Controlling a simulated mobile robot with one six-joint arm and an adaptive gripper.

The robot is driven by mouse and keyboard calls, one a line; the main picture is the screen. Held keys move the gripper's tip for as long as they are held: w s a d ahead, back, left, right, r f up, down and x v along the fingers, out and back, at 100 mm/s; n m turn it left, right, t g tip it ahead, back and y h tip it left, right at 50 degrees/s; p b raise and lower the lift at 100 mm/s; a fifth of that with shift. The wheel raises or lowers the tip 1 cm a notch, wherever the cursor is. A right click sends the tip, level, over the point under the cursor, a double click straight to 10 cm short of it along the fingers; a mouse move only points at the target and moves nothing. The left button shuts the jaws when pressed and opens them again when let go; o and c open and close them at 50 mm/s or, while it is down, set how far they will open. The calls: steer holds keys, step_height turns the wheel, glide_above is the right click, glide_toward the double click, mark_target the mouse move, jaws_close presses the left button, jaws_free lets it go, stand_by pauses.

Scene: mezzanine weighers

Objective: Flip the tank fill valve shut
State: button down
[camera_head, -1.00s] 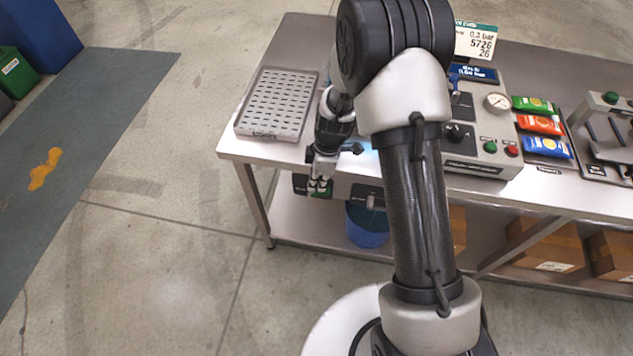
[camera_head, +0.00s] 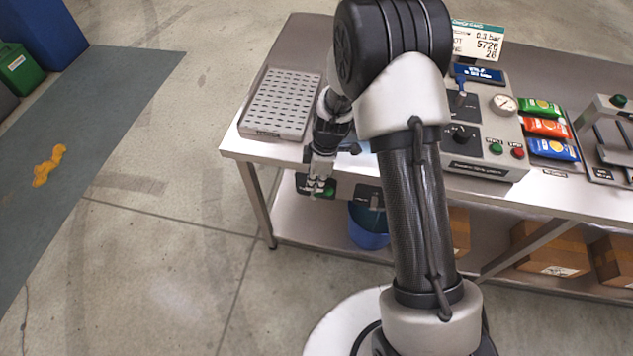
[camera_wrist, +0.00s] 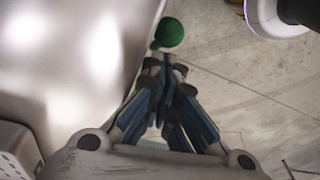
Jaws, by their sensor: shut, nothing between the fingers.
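My gripper (camera_head: 318,190) points down in front of the bench's front edge, with its fingers shut and empty. In the wrist view its fingertips (camera_wrist: 166,62) are close below a round green knob (camera_wrist: 168,33); I cannot tell whether they touch it. In the head view, green shows beside the fingers on a dark box (camera_head: 302,184) under the bench edge, partly hidden by them. A second dark box (camera_head: 369,195) hangs to its right. A blue lever (camera_head: 461,86) stands on the grey control panel (camera_head: 483,115). No readable label shows which part is the tank fill valve.
The steel bench (camera_head: 239,148) carries a perforated tray (camera_head: 281,102) at left and coloured packets (camera_head: 546,127) at right. A blue bucket (camera_head: 367,228) and cardboard boxes (camera_head: 550,247) are under it. My arm hides the bench's middle.

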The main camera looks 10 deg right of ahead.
steer(key=shift+a+r, duration=0.1)
steer(key=s+d+r+p, duration=0.1)
steer(key=d+r+p, duration=0.2)
steer(key=r, duration=0.5)
steer(key=shift+s+d, duration=0.35)
steer(key=shift+d, duration=0.35)
